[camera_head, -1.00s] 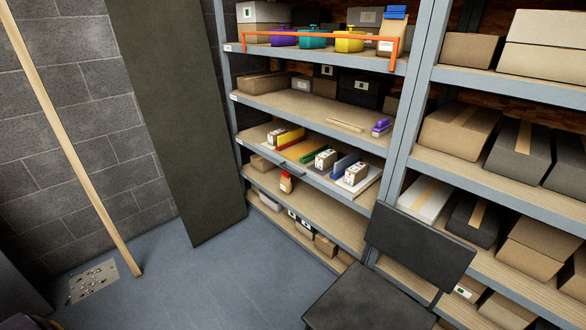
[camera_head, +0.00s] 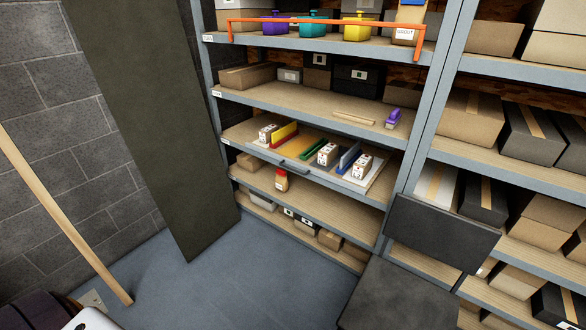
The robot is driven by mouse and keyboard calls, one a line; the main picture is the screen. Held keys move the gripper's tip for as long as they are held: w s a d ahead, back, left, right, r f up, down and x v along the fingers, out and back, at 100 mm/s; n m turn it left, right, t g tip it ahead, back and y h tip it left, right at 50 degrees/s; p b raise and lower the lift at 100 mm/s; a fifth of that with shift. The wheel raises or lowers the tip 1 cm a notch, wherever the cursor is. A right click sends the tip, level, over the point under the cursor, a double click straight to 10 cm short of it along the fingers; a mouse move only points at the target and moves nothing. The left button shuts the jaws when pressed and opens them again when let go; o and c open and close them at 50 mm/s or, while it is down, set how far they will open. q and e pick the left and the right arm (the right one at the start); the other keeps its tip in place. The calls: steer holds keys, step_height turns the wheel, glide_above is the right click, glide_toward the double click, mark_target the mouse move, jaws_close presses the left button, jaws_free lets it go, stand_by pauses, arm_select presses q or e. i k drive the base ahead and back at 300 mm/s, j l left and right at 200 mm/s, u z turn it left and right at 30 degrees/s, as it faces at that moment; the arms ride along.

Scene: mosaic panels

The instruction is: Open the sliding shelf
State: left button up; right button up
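The sliding shelf (camera_head: 334,181) is the third level down in the middle shelving unit. It has a dark handle (camera_head: 296,166) on its front edge and looks closed or nearly so; I cannot tell exactly. On it stand small white-and-brown boxes (camera_head: 361,166), a yellow divider (camera_head: 284,135), a green piece (camera_head: 312,149) and a blue-grey divider (camera_head: 349,157). Neither gripper is in view.
A dark chair (camera_head: 442,232) stands in front of the unit at the lower right. A dark panel (camera_head: 150,110) and a wooden pole (camera_head: 62,214) lean at the left. An orange rail (camera_head: 325,22) fronts the upper shelf. Blue-grey floor (camera_head: 240,275) is free before the unit.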

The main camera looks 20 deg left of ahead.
mark_target(299, 149)
steer(key=i+j+z, duration=0.2)
steer(key=j, duration=0.4)
steer(key=j+z, duration=0.2)
steer(key=j, duration=0.35)
steer(key=i+j+z, duration=0.1)
steer(key=j, duration=0.2)
steer(key=i+j+z, duration=0.25)
steer(key=j, duration=0.35)
steer(key=i+j+z, duration=0.1)
steer(key=j, duration=0.2)
steer(key=i, duration=0.05)
